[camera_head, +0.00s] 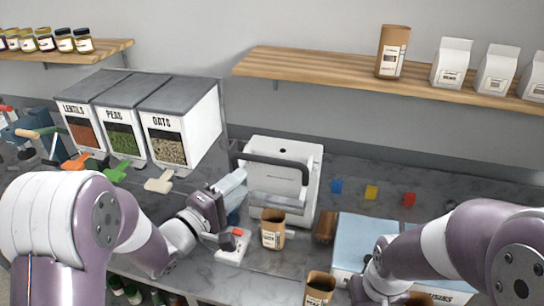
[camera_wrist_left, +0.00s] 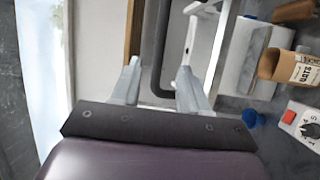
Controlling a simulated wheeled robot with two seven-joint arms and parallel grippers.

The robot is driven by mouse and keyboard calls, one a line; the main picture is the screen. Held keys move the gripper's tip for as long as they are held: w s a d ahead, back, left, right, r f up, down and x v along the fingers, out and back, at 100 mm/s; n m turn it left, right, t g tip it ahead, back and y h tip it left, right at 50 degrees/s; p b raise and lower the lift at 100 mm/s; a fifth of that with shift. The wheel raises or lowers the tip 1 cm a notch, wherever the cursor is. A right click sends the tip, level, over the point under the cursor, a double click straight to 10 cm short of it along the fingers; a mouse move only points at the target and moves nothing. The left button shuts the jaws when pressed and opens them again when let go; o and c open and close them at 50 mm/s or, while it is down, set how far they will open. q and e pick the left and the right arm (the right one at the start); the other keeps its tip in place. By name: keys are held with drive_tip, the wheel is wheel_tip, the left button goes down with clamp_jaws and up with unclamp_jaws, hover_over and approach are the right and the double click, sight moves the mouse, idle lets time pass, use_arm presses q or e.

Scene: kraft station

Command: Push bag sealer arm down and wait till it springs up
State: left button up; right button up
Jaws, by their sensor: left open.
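The bag sealer (camera_head: 312,165) is a white upright machine at the middle of the counter. Its black arm handle (camera_head: 275,160) is raised and sticks out to the left near the top. My left gripper (camera_head: 238,180) is open at the sealer's left side, close to the handle. In the left wrist view, the dark handle bar (camera_wrist_left: 158,50) runs between the two spread fingertips (camera_wrist_left: 158,75); I cannot tell whether they touch it. A kraft bag (camera_head: 272,232) stands in front of the sealer. My right arm is at the lower right; its fingertips are not clear.
A white control box (camera_head: 233,248) with a red button sits left of the bag. Another kraft bag (camera_head: 319,286) is at the front edge. Bins (camera_head: 190,110) stand at the back left. A wooden shelf (camera_head: 330,70) hangs above.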

sight(265, 162)
use_arm(q)
drive_tip(key=p+x, duration=0.4)
drive_tip(key=x, duration=0.7)
drive_tip(key=shift+w+r, duration=0.15)
drive_tip(key=shift+w, duration=0.1)
drive_tip(key=shift+w+d+p, duration=0.35)
drive_tip(key=shift+w, duration=0.15)
clamp_jaws()
